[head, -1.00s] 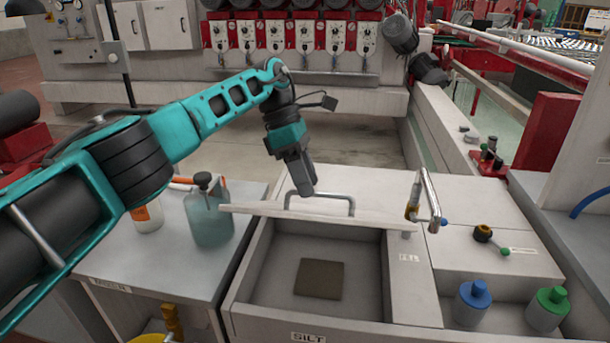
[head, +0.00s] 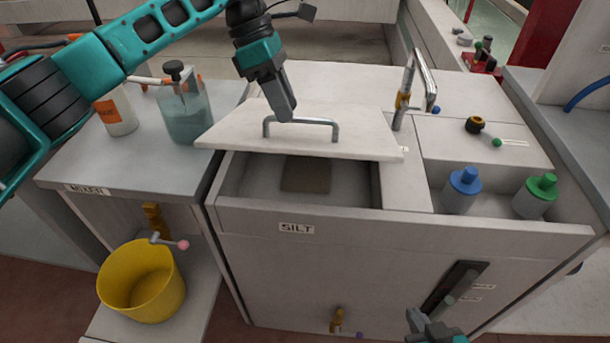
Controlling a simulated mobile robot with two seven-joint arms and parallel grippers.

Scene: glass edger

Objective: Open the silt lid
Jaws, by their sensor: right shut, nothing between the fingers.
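The silt lid (head: 225,132) is a pale panel over the back of the silt tank (head: 214,190), and its front part stands open. A brown patch (head: 305,178) shows on the tank floor, partly hidden by the lid. The lid has a grey bar handle (head: 325,123). My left gripper (head: 287,116) is at the left part of this handle, its fingers seen side-on and closed on the bar. My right gripper (head: 418,322) is at the bottom edge, partly cut off, shut and empty, in front of the cabinet.
A tap (head: 405,95) stands right of the lid. A blue-capped bottle (head: 461,192) and a green-capped bottle (head: 536,197) stand in the right recess. A yellow bucket (head: 140,285) sits below.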

